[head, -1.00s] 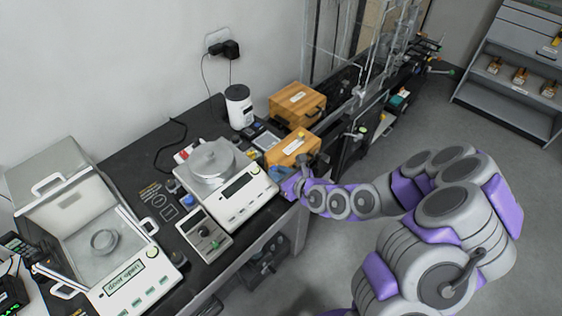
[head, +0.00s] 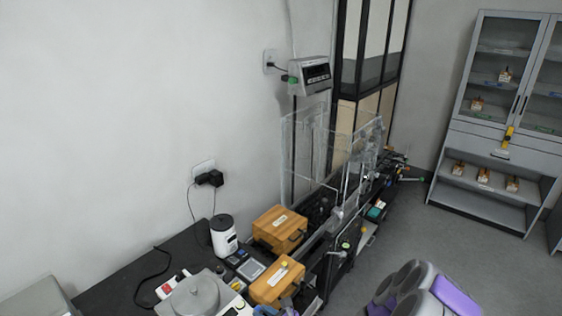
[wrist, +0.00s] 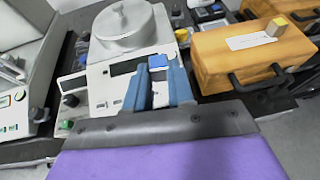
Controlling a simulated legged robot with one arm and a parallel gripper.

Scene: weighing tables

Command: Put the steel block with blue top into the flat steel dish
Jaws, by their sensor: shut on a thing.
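My gripper (wrist: 160,85) has blue jaws and is shut on the steel block with blue top (wrist: 158,62). The blue top shows between the fingertips; the jaws hide much of its sides. It is held in front of a white balance (wrist: 100,75). A round steel pan (wrist: 122,22) with a small knob on top lies on this balance, beyond the jaws. The pan also shows at the bottom of the head view (head: 192,297). I cannot tell if this pan is the flat steel dish. In the head view the gripper is mostly cut off at the bottom edge.
Wooden cases (head: 279,228) stand right of the balance; the nearer one (wrist: 245,50) carries a small yellowish block (wrist: 277,27). A white canister (head: 223,235) stands by the wall. An open-lidded balance (wrist: 25,60) is at left. Open floor lies right of the tables.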

